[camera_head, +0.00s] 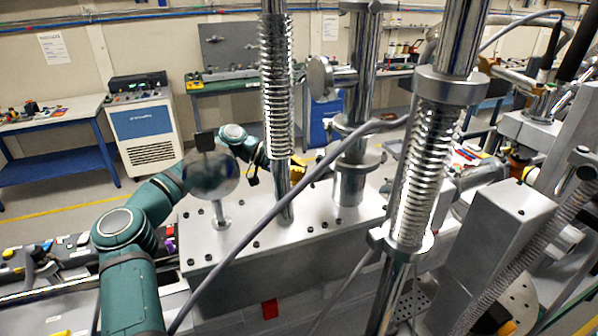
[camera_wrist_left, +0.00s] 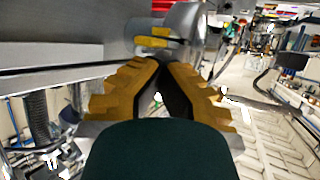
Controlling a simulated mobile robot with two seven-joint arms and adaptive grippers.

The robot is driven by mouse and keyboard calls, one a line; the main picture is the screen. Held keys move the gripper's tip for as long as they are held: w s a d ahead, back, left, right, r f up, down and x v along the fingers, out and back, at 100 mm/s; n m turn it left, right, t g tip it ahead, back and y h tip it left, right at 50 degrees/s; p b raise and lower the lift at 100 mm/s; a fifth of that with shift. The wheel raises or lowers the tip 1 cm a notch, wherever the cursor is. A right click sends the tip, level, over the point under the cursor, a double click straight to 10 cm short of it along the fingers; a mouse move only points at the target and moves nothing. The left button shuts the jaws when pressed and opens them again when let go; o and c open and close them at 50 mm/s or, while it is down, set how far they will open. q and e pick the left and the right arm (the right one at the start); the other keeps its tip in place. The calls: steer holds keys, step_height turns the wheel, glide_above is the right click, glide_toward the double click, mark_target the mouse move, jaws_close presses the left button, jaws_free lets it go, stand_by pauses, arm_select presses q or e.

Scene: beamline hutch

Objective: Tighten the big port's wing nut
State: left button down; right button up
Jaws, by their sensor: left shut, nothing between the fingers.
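My left gripper (camera_head: 298,167) is partly hidden behind the steel bellows column in the head view; only some of its yellow fingers shows. In the left wrist view its yellow fingers (camera_wrist_left: 160,66) are shut with nothing between the tips. Just beyond the tips is a round steel port (camera_wrist_left: 183,28) with a disc-like end. Two yellow patches (camera_wrist_left: 153,37) show on its side; I cannot tell whether they are the wing nut or reflections. In the head view a round steel flange (camera_head: 320,77) juts from the rear column. No wing nut is clear there. My right gripper is not in view.
A grey cable (camera_head: 265,220) crosses in front. A shiny sphere on a post (camera_head: 211,175) stands before my left forearm. Open floor lies behind.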

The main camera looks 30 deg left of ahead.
arm_select(q)
steer(key=shift+d, duration=0.1)
stand_by(0.3)
steer(key=c, duration=0.5)
jaws_free()
steer(key=v, duration=1.2)
steer(key=shift+w+r, duration=0.1)
